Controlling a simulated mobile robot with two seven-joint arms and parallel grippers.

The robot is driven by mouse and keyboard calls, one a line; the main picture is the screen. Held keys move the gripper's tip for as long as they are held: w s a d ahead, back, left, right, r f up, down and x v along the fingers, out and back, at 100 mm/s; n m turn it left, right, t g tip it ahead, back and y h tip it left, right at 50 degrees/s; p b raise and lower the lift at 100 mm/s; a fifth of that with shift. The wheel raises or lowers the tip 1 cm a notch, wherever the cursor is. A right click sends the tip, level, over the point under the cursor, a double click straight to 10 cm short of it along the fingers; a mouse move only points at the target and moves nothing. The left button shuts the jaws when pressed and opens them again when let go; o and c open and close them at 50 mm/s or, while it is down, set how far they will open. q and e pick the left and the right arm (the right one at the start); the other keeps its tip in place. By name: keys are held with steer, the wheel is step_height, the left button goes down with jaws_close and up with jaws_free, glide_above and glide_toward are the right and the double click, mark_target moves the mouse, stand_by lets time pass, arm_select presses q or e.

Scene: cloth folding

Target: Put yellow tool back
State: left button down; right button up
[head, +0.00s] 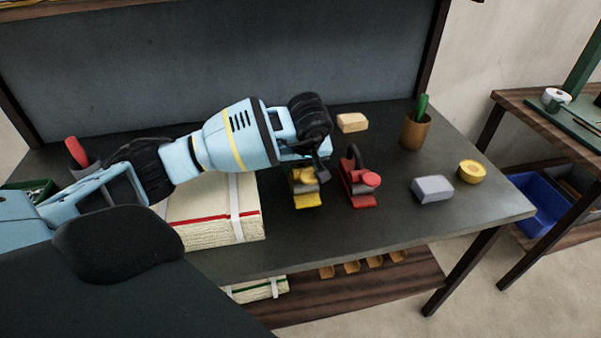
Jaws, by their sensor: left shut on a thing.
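A yellow tool (306,193) with a grey upper part is on the dark workbench (310,246), right of a pale strapped stack. My left gripper (318,172) is right over it, pointing down, and is shut on it. The gripper and wrist hide the tool's top. I cannot tell whether the tool's base touches the bench. A red tool (361,181) of similar shape stands just to its right. My right gripper does not show.
The strapped stack (215,213) lies close left of the gripper. A wooden block (352,122), brown cup (415,131), grey block (432,189) and yellow round thing (471,171) sit to the right. Bare bench lies along the front edge.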

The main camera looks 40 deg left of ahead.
arm_select(q)
steer(key=shift+w+r, duration=0.1)
steer(key=shift+r, duration=0.05)
steer(key=shift+w+a, duration=0.15)
steer(key=shift+w+a+f, duration=0.15)
steer(key=shift+f, duration=0.15)
step_height(320, 180, down, 3)
steer(key=shift+r, duration=0.1)
steer(key=shift+f, duration=0.25)
steer(key=c, duration=0.6)
jaws_free()
steer(key=shift+c, duration=0.2)
steer(key=shift+f, duration=0.1)
